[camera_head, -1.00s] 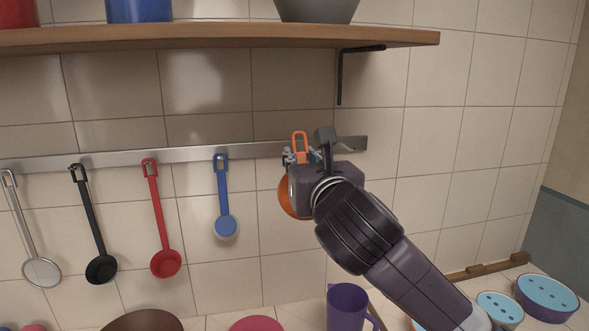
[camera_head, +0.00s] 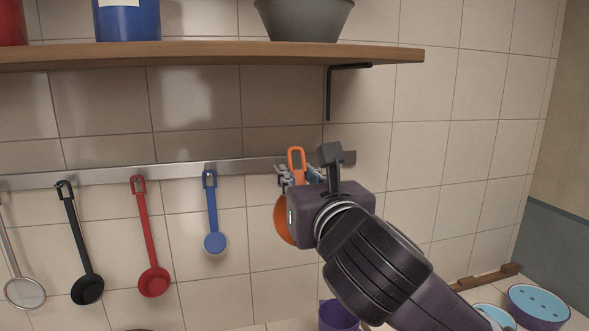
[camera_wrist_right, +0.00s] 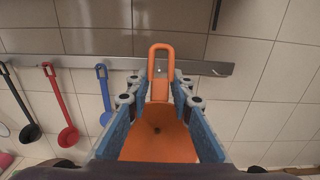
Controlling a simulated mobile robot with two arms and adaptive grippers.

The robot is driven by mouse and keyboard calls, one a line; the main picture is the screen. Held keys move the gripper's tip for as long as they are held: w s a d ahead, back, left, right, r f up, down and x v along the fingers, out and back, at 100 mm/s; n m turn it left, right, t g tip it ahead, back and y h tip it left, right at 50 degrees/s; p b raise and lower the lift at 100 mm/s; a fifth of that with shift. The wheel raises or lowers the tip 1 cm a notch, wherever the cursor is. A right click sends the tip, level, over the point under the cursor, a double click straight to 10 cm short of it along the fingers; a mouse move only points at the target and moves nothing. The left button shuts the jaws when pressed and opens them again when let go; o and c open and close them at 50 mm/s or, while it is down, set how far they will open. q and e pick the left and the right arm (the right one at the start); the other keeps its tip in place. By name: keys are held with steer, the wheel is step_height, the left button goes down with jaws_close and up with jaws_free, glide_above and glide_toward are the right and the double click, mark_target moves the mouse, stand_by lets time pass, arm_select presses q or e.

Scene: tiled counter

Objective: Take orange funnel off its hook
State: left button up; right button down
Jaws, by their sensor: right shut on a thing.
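The orange funnel (camera_head: 285,218) is at the right part of the metal wall rail (camera_head: 120,174). Its looped handle (camera_head: 296,156) rises a little above the rail. In the right wrist view the funnel (camera_wrist_right: 158,135) lies between the blue-padded fingers, with its loop (camera_wrist_right: 162,48) in front of the rail. My right gripper (camera_head: 303,178) is shut on the funnel's handle part; it also shows in the right wrist view (camera_wrist_right: 157,92). I cannot tell whether the loop is on its hook, since fingers and handle hide that spot. My left gripper is not in view.
A blue ladle (camera_head: 213,215), a red ladle (camera_head: 147,240), a black ladle (camera_head: 78,245) and a strainer (camera_head: 24,292) hang left of the funnel. A wooden shelf (camera_head: 210,54) with containers and its bracket (camera_head: 329,95) are above. A purple cup (camera_head: 336,316) stands below.

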steer(key=shift+s+d+p, duration=0.2)
steer(key=shift+s, duration=0.6)
steer(key=shift+s+d+p, duration=0.15)
steer(key=shift+s, duration=0.7)
steer(key=shift+s+d+p, duration=0.2)
steer(key=shift+s, duration=0.6)
